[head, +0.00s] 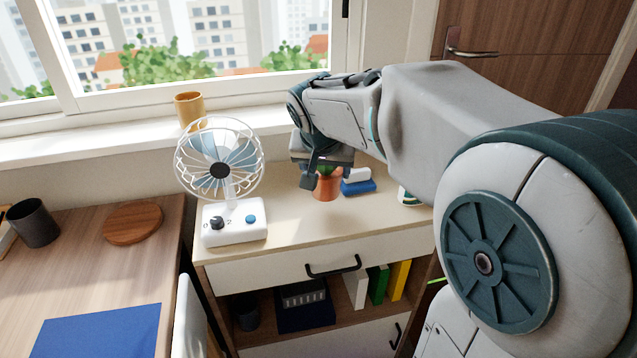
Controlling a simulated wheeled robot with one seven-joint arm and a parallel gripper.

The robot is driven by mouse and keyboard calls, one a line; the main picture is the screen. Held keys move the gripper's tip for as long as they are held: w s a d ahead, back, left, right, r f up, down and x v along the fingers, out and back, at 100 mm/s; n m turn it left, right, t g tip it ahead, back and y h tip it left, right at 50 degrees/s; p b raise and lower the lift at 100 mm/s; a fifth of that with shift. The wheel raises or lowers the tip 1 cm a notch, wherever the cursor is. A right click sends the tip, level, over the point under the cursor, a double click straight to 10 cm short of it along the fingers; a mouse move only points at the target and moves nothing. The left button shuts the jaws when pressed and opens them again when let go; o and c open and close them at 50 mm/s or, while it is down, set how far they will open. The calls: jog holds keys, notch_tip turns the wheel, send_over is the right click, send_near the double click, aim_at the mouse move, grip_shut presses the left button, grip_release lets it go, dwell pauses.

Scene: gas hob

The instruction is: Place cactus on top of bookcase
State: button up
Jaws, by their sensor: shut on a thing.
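The cactus, in an orange pot (327,187) with a bit of green showing above it, is at the back middle of the bookcase top (290,222). My gripper (320,178) points down over the bookcase and is shut on the cactus. One dark finger shows at the pot's left side; the other finger is mostly hidden. The pot looks upright. Its base is at or very close to the bookcase top; I cannot tell if it touches. Most of the plant is hidden by my gripper.
A white fan (233,222) stands left on the bookcase. A blue and white object (358,186) lies just right of the pot. An orange cup (188,108) stands on the windowsill. A desk (80,260) is at left. The bookcase top's front middle is clear.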

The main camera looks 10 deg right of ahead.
aim_at(323, 185)
jog(key=shift+w+a+f, duration=0.15)
jog(key=shift+a+f, duration=0.15)
jog(key=shift+f, duration=0.15)
jog(key=shift+f+b, duration=0.55)
jog(key=shift+f, duration=1.15)
jog(key=shift+f, duration=0.15)
jog(key=o, duration=1.2)
jog(key=shift+c, duration=0.2)
